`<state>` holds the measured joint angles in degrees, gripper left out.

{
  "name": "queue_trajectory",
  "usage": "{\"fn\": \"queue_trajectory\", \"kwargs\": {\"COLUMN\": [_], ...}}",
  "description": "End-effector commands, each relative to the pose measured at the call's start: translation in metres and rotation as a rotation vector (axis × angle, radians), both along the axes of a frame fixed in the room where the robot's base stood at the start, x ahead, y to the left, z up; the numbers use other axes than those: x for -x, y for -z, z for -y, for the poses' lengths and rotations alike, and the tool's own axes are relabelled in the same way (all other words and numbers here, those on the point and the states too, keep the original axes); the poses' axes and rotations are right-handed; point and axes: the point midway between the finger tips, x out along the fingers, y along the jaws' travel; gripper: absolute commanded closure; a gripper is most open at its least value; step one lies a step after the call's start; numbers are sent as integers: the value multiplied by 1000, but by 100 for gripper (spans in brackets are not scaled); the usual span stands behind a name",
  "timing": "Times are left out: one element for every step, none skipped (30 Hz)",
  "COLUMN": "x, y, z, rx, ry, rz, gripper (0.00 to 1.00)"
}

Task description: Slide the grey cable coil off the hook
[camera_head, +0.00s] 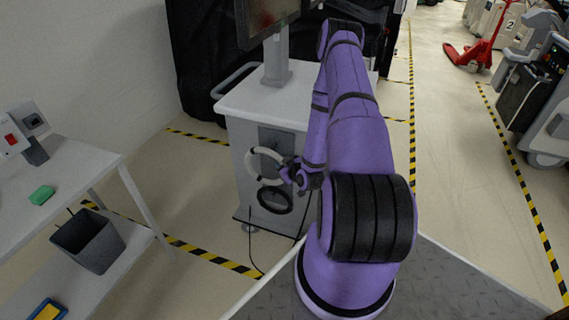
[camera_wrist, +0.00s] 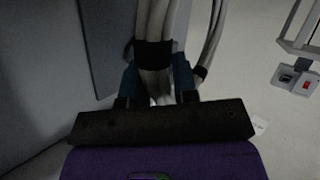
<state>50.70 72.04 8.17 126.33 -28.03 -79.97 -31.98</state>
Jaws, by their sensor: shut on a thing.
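The grey cable coil (camera_head: 252,170) hangs at the side of the white cart (camera_head: 273,101), above a black ring-shaped coil (camera_head: 275,199). My gripper (camera_head: 290,173) is at the right side of the grey coil. In the wrist view, my gripper (camera_wrist: 158,88) is shut on the pale strands of the grey coil (camera_wrist: 157,22), close to a black band around them. More pale strands with a second black band show to the right. The hook is too small or hidden to make out, so I cannot tell whether the coil still touches it.
A monitor on a post (camera_head: 277,60) stands on the cart. At the left is a white table (camera_head: 85,160) with a green block (camera_head: 42,194) and a dark bin (camera_head: 89,240) below. Floor between table and cart is clear, with striped tape (camera_head: 205,250). A cable hangs below the coils.

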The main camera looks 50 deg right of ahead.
Motion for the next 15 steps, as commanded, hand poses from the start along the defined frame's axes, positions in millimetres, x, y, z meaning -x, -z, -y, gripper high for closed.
{"fn": "queue_trajectory", "kwargs": {"x": [1, 1, 2, 3, 3, 4, 4, 5, 6, 6, 7, 8, 8, 9, 10], "y": [0, 0, 0, 0, 0, 0, 0, 0, 0, 0, 0, 0, 0, 0, 0], "z": [-3, -4, -6, -8, -9, -11, -13, -14, -16, -17, -19, -21, -22, -23, -25], "rx": [0, 0, 0, -1, -1, -1, -1, 0, 0, 0, 0, -1, -1, -1, 0], "ry": [-1, -1, -1, -2, -2, -2, -2, -2, -2, -2, -2, -2, -2, -2, -1], "rz": [0, 0, 0, 0, 1, 1, 1, 0, 0, 0, 0, 1, 1, 1, 1], "gripper": [100, 100, 100, 100, 100, 100, 100, 100, 100, 100, 100, 100, 100, 100, 100]}}
